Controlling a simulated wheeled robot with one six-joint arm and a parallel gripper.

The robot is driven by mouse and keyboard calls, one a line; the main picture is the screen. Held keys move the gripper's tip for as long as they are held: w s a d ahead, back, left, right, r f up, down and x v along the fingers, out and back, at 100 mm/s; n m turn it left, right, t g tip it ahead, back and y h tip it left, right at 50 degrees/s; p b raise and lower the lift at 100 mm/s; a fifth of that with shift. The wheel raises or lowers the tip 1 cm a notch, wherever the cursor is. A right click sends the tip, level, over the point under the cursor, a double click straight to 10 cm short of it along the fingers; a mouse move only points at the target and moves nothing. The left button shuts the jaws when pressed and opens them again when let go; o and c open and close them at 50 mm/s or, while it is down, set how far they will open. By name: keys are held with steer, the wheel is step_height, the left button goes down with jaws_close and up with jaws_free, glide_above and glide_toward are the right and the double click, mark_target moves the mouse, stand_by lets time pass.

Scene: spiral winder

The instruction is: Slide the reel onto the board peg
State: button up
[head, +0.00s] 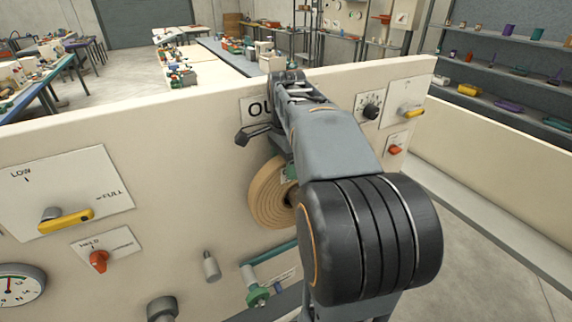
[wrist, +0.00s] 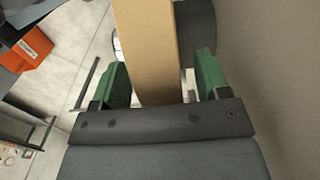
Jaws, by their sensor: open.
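The tan reel (head: 268,198) stands on edge at the front of the cream board (head: 180,180), partly behind my arm. Its dark centre shows, but my arm hides whether a peg runs through it. In the wrist view the reel's tan rim (wrist: 148,45) lies between the green fingers of my gripper (wrist: 163,80). The fingers are open, one on each side of the rim, with a visible gap at the right finger. In the head view my gripper (head: 289,174) is mostly hidden by my arm. A bare metal peg (head: 211,266) sticks out of the board, lower left of the reel.
A green-knobbed crank (head: 257,291) sits below the reel. A dark lever (head: 252,134) is just above it. Yellow handles (head: 66,221), red knobs (head: 98,260) and a gauge (head: 18,286) are on the board. An orange bin (wrist: 31,46) shows on the floor in the wrist view.

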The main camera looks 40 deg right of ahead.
steer(key=shift+f, duration=0.35)
steer(key=shift+c, duration=0.5)
jaws_close()
stand_by(0.8)
steer(key=shift+r, duration=0.1)
steer(key=shift+a, duration=0.1)
